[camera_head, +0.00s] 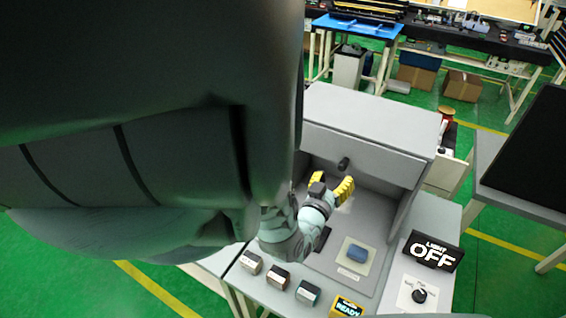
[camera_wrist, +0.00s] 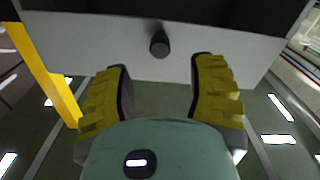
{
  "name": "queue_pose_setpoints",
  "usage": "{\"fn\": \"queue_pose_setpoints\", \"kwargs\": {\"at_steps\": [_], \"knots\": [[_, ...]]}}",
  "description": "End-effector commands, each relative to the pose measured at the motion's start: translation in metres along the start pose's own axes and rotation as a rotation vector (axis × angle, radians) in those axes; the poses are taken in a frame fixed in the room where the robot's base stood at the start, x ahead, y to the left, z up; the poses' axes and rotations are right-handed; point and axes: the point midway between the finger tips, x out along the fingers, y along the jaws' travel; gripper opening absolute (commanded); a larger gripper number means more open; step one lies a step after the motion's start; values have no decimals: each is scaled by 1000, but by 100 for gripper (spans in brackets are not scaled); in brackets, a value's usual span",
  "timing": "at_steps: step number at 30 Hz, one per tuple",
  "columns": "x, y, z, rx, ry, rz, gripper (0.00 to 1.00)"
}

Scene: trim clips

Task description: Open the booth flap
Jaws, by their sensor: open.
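The grey booth (camera_head: 372,112) stands on the bench in the head view, its front open toward me below the top. A grey flap panel (camera_wrist: 95,42) with a round dark knob (camera_wrist: 159,45) crosses the upper part of the wrist view. The knob also shows in the head view (camera_head: 344,163), under the top's front edge. My gripper (camera_head: 333,185) is open, its yellow fingers inside the booth front. In the wrist view, the gripper (camera_wrist: 160,75) has its fingertips on either side of the knob's line, below it and apart from it. Nothing is between the fingers.
My arm hides much of the left.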

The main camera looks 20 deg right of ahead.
Motion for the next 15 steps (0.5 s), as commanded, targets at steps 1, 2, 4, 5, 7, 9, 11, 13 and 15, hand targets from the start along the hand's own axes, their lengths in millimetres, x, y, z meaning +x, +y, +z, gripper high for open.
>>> {"fn": "queue_pose_setpoints", "kwargs": {"at_steps": [1,2,4,5,7,9,11,13,15], "knots": [[4,1,-2,2,4,1,56],[6,1,-2,2,3,1,56],[10,0,-2,1,4,0,56],[12,0,-1,1,5,2,56],[17,1,0,3,3,3,56],[22,1,1,1,2,3,56],[26,1,0,1,4,3,56],[30,1,0,1,1,1,56],[35,0,-2,1,5,1,56]]}}
